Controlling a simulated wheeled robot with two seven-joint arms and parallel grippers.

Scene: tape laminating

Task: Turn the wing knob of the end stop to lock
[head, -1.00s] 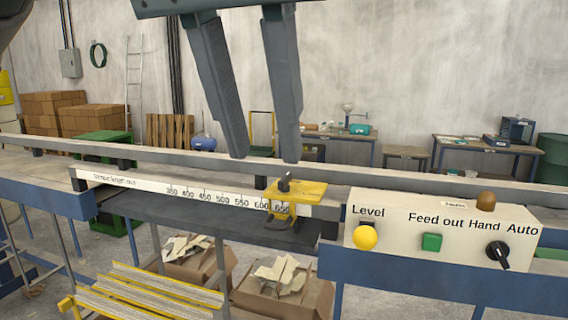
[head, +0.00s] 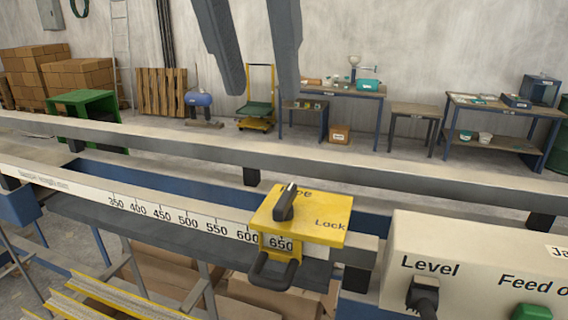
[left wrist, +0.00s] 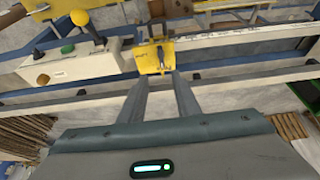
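The end stop (head: 325,215) is a yellow block on the white ruler rail (head: 165,208), near the 650 mark. Its dark wing knob (head: 285,202) stands on the yellow top plate, near a partly covered word ending in "ee"; "Lock" is printed to its right. A dark loop handle hangs from the front. My left gripper (head: 260,95) is open and empty, its fingertips above and behind the end stop in the picture. In the left wrist view, the end stop (left wrist: 147,58) and wing knob (left wrist: 161,55) lie beyond the spread fingers (left wrist: 161,80). My right gripper is out of view.
A control box (head: 480,255) stands right of the end stop, with a Level lever (head: 424,296) and a green button (head: 530,312). A long grey rail (head: 330,165) runs behind. Workbenches, boxes and a green cart stand farther back near the wall.

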